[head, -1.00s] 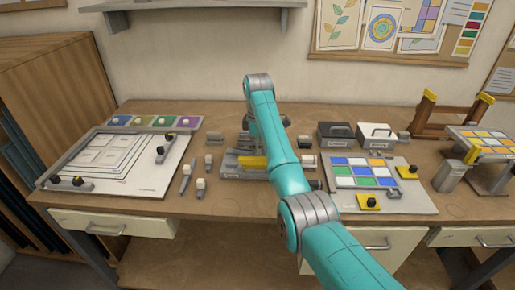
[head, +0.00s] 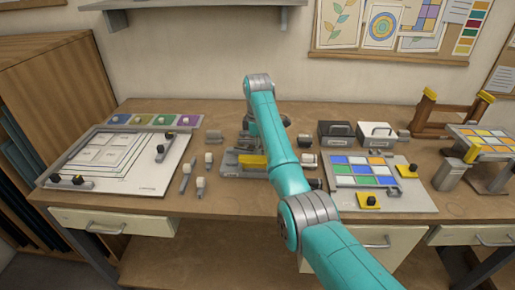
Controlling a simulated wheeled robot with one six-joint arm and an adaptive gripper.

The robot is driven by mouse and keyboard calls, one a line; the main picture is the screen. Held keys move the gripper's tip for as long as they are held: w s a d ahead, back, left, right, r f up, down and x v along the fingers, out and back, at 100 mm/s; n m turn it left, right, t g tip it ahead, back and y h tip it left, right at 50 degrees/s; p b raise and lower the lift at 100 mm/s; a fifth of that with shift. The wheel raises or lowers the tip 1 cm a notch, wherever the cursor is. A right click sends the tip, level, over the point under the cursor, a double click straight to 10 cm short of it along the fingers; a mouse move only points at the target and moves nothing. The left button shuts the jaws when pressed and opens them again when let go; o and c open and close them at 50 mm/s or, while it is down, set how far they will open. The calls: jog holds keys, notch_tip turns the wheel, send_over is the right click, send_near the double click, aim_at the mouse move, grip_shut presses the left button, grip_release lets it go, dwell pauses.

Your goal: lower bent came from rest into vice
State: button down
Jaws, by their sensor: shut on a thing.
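A low grey vice-like fixture (head: 230,165) with a yellow block (head: 252,160) on it stands mid-bench, partly covered by my teal arm. My arm rises to its elbow and the part beyond bends down behind the upper link. My gripper is hidden behind the arm, and so is whatever is between its fingers. Small grey and dark parts show on both sides of the arm behind the fixture; I cannot tell which are mine. I cannot make out the bent came or its rest.
A white pattern board (head: 140,180) lies left, with several small blocks beside it. Right are a panel of coloured tiles (head: 345,190), black (head: 335,132) and white (head: 376,133) boxes with handles, and a wooden stand (head: 445,131). The bench front edge is mostly clear.

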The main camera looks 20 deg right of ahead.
jog(key=shift+f, duration=0.2)
jog(key=shift+f, duration=0.7)
jog(key=c, duration=1)
grip_release()
jog(key=shift+c, duration=0.2)
